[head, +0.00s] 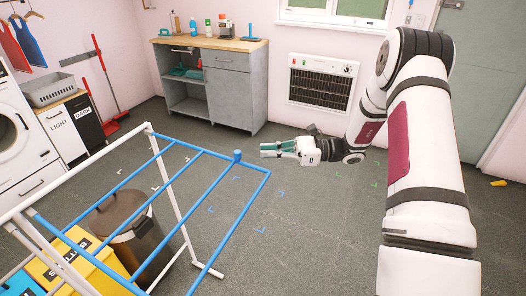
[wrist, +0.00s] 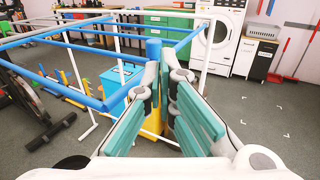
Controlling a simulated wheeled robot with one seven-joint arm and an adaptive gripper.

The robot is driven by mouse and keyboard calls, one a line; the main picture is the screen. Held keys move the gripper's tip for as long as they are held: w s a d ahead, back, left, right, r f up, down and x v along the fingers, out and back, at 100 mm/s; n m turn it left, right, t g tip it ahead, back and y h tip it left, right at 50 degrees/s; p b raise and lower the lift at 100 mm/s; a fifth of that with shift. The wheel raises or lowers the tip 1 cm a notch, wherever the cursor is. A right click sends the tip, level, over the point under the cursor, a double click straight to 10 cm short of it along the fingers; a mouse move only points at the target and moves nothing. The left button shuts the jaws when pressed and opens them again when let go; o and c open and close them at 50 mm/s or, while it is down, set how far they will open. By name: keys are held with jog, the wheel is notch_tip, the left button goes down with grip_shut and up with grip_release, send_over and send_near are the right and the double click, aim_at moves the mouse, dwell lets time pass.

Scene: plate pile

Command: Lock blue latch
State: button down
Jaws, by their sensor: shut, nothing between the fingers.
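The blue latch (head: 238,155) looks like a short knob standing on the outer blue bar of the drying rack (head: 215,215). In the wrist view the latch (wrist: 153,47) shows just beyond my fingertips, partly covered by the left finger. My gripper (head: 264,150) is shut and empty, with teal finger pads. In the head view it points left toward the latch, a short way to its right. The wrist view shows my gripper (wrist: 166,58) with its fingertips close to the latch. I cannot tell whether they touch.
A metal bin (head: 128,225) and a yellow box (head: 72,262) stand by the rack. A grey workbench (head: 228,90) stands at the back wall beside a heater (head: 322,82). A washing machine (head: 12,130) is at the left.

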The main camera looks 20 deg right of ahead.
jog(key=v, duration=0.8)
jog(key=shift+d+b, duration=0.3)
jog(key=shift+b, duration=0.15)
jog(key=shift+s+f, duration=0.1)
jog(key=shift+s, duration=0.05)
jog(key=s+a+r+n+g+h+p, duration=0.1)
jog(key=s+a+r+n+g+h, duration=0.65)
jog(key=s+a+r+n, duration=0.5)
jog(key=s+r+n+t+h+p, duration=0.1)
jog(key=s+r+n+t+h, duration=0.1)
jog(key=s, duration=0.7)
jog(key=s+r+n+t+h, duration=0.3)
jog(key=s+n+t+h, duration=0.1)
jog(key=s+n+h, duration=0.3)
jog(key=shift+s+d+r+p, duration=0.25)
jog(key=shift+s+d+p, duration=0.15)
jog(key=shift+s, duration=0.65)
